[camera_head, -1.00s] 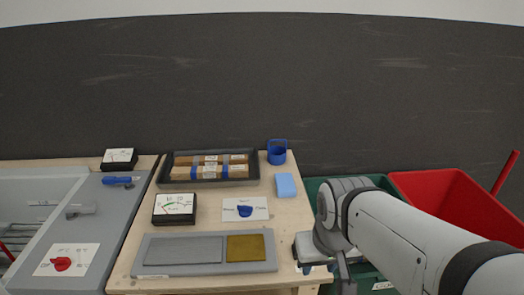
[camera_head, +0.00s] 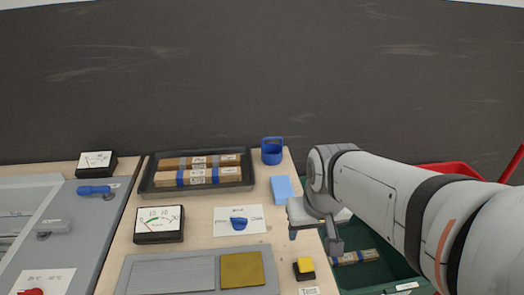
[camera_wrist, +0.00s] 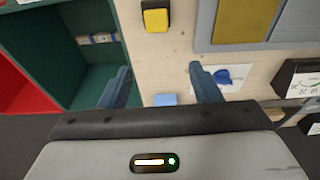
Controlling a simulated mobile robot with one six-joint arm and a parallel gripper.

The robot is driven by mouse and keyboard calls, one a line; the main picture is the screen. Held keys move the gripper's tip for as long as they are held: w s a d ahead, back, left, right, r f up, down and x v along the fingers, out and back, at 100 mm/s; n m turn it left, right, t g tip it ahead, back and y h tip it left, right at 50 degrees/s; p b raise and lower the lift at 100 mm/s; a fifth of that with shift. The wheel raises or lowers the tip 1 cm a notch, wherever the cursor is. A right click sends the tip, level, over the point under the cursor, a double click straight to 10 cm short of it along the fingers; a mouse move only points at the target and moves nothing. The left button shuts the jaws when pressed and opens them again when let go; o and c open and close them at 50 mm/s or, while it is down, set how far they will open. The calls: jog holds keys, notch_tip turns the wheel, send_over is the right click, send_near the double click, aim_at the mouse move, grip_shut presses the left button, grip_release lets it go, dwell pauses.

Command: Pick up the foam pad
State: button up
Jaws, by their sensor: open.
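The foam pad, seemingly the light blue rectangular block (camera_head: 283,189), lies flat on the wooden table near its right edge. Part of it also shows in the wrist view (camera_wrist: 165,99), between my fingers in the picture, its lower part hidden by the gripper body. My gripper (camera_head: 313,238) is open and empty, above the table's right edge and nearer to me than the pad. In the wrist view, my two blue-grey fingers (camera_wrist: 159,72) are spread wide and do not touch the pad.
A blue cup (camera_head: 272,151) stands behind the pad. A black tray (camera_head: 146,186) holds wrapped bars. A yellow button (camera_head: 304,267) is in front. A green bin (camera_head: 376,277) and a red bin (camera_head: 450,170) are right.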

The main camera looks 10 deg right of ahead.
jog(key=o, duration=0.6)
jog(key=shift+t, duration=0.4)
jog(key=w, duration=0.5)
jog(key=w+f+p, duration=0.1)
jog(key=w, duration=0.9)
jog(key=shift+w+d+f+p, duration=0.1)
jog(key=shift+w+f+p, duration=0.05)
jog(key=shift+f+p, duration=0.15)
send_near(283, 186)
jog(key=shift+f+t+p, duration=0.4)
jog(key=shift+f+p, duration=0.05)
jog(key=shift+f, duration=0.35)
jog(key=shift+p+x, duration=0.55)
jog(key=shift+x, duration=3.3)
